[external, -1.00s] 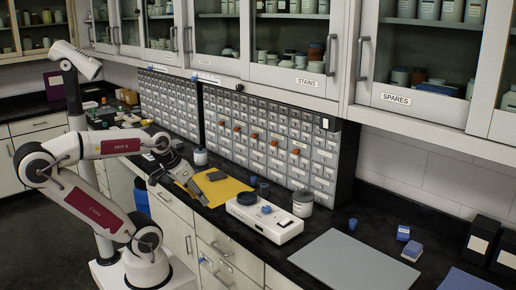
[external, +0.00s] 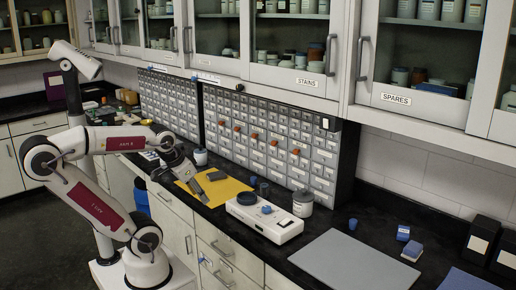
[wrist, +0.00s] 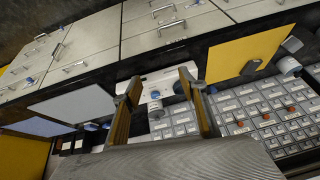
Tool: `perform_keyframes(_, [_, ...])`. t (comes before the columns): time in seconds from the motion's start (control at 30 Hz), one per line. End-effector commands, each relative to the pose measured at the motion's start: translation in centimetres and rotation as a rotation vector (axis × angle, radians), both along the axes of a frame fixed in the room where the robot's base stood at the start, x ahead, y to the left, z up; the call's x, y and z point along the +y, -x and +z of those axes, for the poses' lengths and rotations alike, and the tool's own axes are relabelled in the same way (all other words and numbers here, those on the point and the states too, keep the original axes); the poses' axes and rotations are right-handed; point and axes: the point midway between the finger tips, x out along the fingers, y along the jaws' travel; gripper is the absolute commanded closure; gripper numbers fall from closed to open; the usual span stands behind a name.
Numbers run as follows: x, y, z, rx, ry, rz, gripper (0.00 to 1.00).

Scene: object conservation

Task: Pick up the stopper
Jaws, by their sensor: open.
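Several small blue stopper-like pieces are in the external view; I cannot tell which one is the task's stopper. One blue piece (external: 266,209) sits on the white instrument, and another blue stopper (external: 352,224) stands alone on the black bench to its right. A small dark blue piece (external: 253,181) is behind the instrument. My gripper (external: 204,199) is over the near edge of the yellow mat, left of the instrument. In the wrist view my gripper (wrist: 160,80) has its fingers apart with nothing held; a blue-capped piece (wrist: 155,96) shows beyond them.
The white instrument (external: 248,219) and a lidded jar (external: 303,203) stand right of the yellow mat (external: 231,190). A grey mat (external: 348,266) lies farther right. The drawer cabinet (external: 262,140) walls the bench's back, with overhead cupboards above.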

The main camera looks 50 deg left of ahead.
Motion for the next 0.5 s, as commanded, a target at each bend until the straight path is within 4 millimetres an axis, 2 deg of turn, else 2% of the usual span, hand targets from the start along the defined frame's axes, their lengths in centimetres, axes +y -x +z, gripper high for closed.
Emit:
perform_keyframes(0.27, [2.6,-3.5,0.2,0.06,-0.219,-0.141,0.58])
perform_keyframes(0.5, [4.4,-7.5,0.6,0.106,-0.426,-0.289,0.58])
